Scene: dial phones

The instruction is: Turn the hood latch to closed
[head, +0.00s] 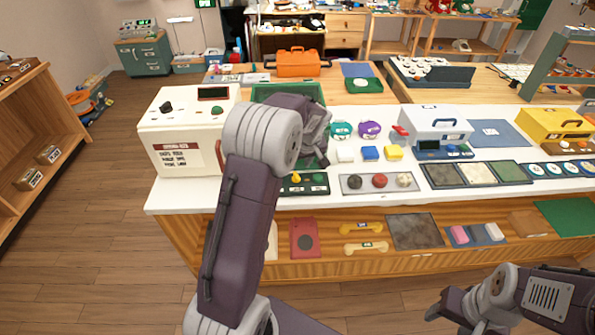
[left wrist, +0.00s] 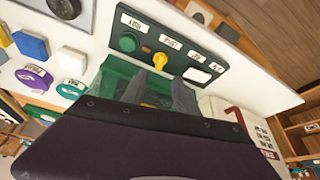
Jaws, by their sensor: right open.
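A dark green panel (left wrist: 205,62) carries a green knob (left wrist: 127,43), a yellow turning piece (left wrist: 162,62) and a white button (left wrist: 197,75), with small white labels above. The yellow piece looks like the hood latch, but I cannot read the labels well enough to be sure. It also shows in the head view (head: 295,178). My left gripper (left wrist: 165,80) points at the panel, its two grey fingers apart near the yellow piece; I cannot tell if they touch it. In the head view my left arm hides part of this area. My right gripper (head: 441,311) is open and empty, low at the right.
A white box with knobs (head: 185,115) stands left of the panel. A green tray (head: 262,92) lies behind my left arm. A grey strip with round knobs (head: 380,182) lies to the right, with coloured blocks behind it. Phone handsets (head: 361,229) lie on the shelf below.

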